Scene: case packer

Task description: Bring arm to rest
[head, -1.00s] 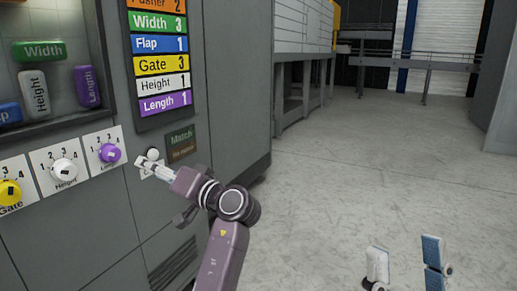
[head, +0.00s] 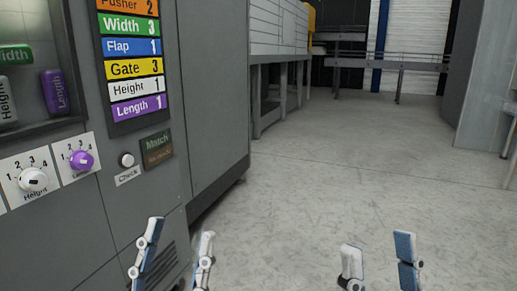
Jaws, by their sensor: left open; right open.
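My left gripper (head: 174,250) is at the lower left of the head view, open and empty, in front of the grey machine (head: 215,110). My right gripper (head: 380,262) is at the bottom right of centre, open and empty, over the floor. Both point upward in the picture, and only their fingers show. Neither touches anything visible. The white Check button (head: 126,160) on the machine is uncovered, up and to the left of my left gripper.
The machine's panel has a white Height knob (head: 33,179), a purple Length knob (head: 81,160), a coloured settings list (head: 132,60) and a Match sign (head: 158,148). The floor (head: 330,180) is clear to the right.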

